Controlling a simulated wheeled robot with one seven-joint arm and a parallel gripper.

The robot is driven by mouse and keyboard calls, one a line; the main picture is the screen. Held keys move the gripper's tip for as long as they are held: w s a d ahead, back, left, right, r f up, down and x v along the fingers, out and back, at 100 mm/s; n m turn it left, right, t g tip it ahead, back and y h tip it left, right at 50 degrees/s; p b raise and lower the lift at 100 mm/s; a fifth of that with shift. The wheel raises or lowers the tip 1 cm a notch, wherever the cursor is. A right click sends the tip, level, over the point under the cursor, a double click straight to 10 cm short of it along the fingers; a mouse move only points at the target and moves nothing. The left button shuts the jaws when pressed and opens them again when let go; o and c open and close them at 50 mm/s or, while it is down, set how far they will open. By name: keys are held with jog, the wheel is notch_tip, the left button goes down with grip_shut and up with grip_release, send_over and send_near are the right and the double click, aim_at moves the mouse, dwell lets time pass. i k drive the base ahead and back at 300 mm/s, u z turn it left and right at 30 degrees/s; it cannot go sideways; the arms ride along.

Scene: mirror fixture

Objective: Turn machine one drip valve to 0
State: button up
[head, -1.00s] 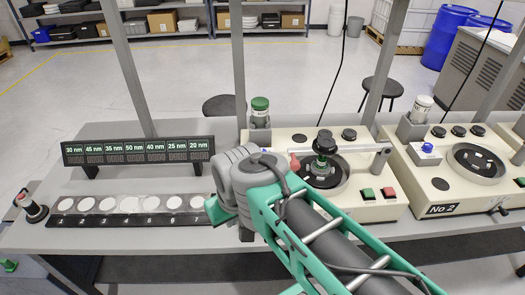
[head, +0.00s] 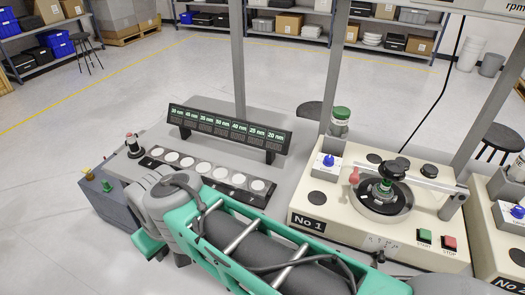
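Machine one (head: 360,238), a cream box labelled "No 1", stands on the bench at the right. At its back left, a bottle with a green cap (head: 341,114) stands in a grey holder. A blue knob (head: 328,160) sits on the front of this holder and looks like the drip valve; its setting is too small to read. A red-tipped part (head: 354,175) is beside the round well (head: 385,197). My arm crosses the lower middle, left of and in front of the machine. My gripper fingers do not show.
A second cream machine (head: 490,235) is at the right edge. Grey posts (head: 335,70) rise behind the bench. Green and red buttons (head: 437,238) are on machine one's front right.

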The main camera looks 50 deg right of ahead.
aim_at(328, 161)
jog(key=u, duration=1.8)
jog(key=k, duration=0.4)
jog(key=z, duration=1.05)
